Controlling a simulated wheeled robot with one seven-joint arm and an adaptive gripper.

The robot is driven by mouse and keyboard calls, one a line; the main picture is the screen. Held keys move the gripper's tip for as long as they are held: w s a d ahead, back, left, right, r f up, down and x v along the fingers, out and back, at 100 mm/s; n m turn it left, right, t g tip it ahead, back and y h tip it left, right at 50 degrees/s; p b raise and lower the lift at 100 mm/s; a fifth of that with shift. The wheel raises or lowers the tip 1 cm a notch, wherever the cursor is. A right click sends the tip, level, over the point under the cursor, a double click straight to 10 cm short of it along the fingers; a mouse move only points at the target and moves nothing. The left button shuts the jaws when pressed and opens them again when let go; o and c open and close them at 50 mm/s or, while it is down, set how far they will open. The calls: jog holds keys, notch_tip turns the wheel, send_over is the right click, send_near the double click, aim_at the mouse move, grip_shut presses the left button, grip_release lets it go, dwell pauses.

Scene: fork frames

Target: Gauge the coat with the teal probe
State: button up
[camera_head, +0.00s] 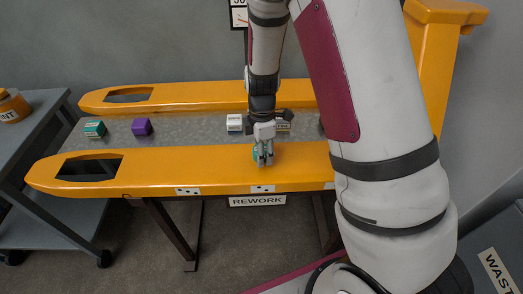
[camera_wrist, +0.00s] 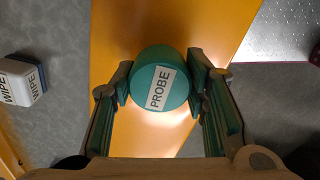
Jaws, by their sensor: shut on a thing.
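The teal probe is a round piece labelled PROBE (camera_wrist: 160,90), held between my fingers in the wrist view. In the head view only a sliver of the probe (camera_head: 256,153) shows beside my fingers. My gripper (camera_head: 264,160) is shut on it, over the front orange fork arm (camera_head: 120,180); the wrist view shows the orange coat (camera_wrist: 115,35) right behind the probe. I cannot tell whether the probe touches the coat. The back orange fork arm (camera_head: 200,95) lies beyond.
A REWORK sign (camera_head: 257,201) hangs in front. A cart (camera_head: 40,130) stands left, a WASTE bin (camera_head: 495,265) lower right.

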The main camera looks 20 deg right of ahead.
jog(key=shift+f+b, duration=0.4)
jog(key=shift+f, duration=0.2)
dwell(1.5)
jog(key=shift+r+p, duration=1.95)
jog(key=shift+r, duration=1.65)
